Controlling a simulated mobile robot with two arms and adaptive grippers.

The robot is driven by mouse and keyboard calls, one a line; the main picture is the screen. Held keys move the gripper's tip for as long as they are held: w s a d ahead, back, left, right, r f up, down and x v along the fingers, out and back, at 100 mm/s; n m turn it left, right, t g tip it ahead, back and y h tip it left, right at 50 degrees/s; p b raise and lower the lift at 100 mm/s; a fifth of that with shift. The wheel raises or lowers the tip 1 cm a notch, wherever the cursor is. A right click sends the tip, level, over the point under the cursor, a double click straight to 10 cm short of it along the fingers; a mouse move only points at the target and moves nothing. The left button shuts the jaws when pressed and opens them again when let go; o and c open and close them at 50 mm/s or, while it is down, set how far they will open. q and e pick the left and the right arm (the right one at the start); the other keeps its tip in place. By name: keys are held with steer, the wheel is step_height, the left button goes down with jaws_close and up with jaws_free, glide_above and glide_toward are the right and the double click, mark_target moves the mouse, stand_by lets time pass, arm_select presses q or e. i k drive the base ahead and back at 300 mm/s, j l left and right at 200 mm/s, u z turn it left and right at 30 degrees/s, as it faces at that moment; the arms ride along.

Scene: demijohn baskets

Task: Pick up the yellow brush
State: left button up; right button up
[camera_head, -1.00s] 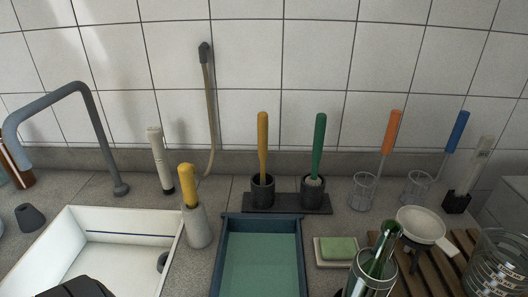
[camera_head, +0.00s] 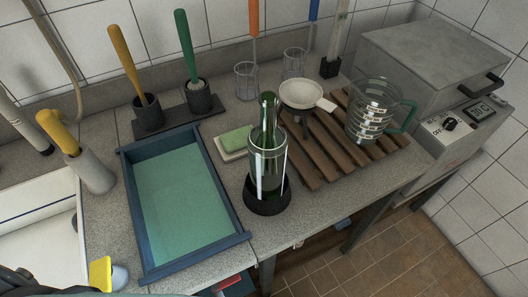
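A brush with a yellow-orange handle (camera_head: 124,58) stands tilted in the picture in a dark cup (camera_head: 148,112) on a dark stand at the back of the counter. A brush with a green handle (camera_head: 184,45) stands in the other cup (camera_head: 198,97) of that stand. Another yellow item (camera_head: 56,130) sticks up from a light grey cylinder (camera_head: 92,172) at the left; I cannot tell exactly what it is. Neither gripper can be made out. A dark shape at the bottom left edge may be part of me. Both brushes stand in their cups with nothing touching their handles.
A blue-rimmed tray (camera_head: 241,238) with a green inside lies in front of the brush stand. A green bottle (camera_head: 268,108) in a clear vessel, a soap dish, a wooden rack (camera_head: 318,178) and a glass jug (camera_head: 374,112) stand to the right. The white sink is at left.

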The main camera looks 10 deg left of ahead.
mark_target(117, 35)
steer(key=l+u, duration=0.35)
steer(key=l, duration=0.15)
steer(key=l+u, duration=0.35)
steer(key=l, duration=0.15)
steer(key=k+l+u, duration=0.1)
steer(key=l+u, duration=0.3)
steer(key=l, duration=0.1)
